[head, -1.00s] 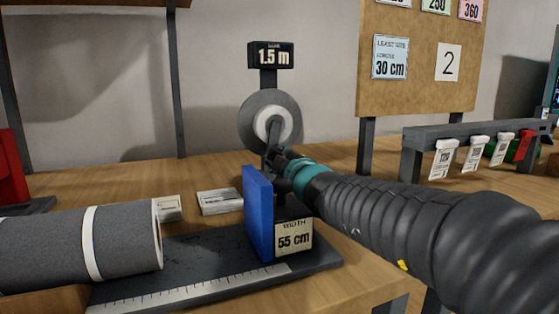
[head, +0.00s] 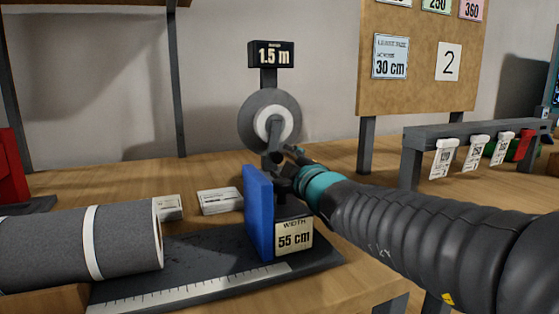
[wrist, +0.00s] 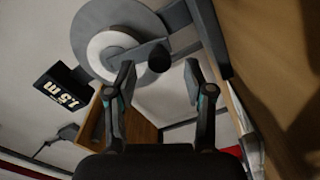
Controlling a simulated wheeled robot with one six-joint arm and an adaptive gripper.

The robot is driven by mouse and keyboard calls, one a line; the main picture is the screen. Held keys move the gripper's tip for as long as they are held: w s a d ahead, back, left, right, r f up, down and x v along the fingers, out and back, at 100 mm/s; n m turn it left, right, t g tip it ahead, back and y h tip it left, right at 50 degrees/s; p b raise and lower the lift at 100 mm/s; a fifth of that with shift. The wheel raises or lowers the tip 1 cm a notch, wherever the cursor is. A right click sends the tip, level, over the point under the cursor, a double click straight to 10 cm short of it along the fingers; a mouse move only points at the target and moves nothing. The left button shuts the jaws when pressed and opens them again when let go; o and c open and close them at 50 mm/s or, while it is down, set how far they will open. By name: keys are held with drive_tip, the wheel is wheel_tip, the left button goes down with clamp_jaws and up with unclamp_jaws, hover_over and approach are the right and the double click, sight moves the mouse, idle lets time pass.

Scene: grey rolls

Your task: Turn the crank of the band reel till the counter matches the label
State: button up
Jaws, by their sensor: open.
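The band reel (head: 287,113) is a grey disc with a white hub on a post at the back of the bench. The counter (head: 271,54) above it reads 1.5 m. The crank (head: 274,134) hangs down from the hub in the head view. In the wrist view, the dark crank knob (wrist: 158,57) shows between and just beyond the tips of my open gripper (wrist: 157,75). I see no contact with either finger. In the head view, my gripper (head: 283,160) is at the crank's lower end, partly hidden by its own wrist.
A blue plate (head: 258,212) stands close by my gripper, with a "55 cm" width label (head: 294,236). A grey roll (head: 60,246) lies at left. A board card (head: 390,57) reads 30 cm. A rail with tags (head: 480,132) is at right.

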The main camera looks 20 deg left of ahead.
drive_tip(key=v, duration=0.7)
drive_tip(key=shift+s+d, duration=0.1)
drive_tip(key=shift+d, duration=0.05)
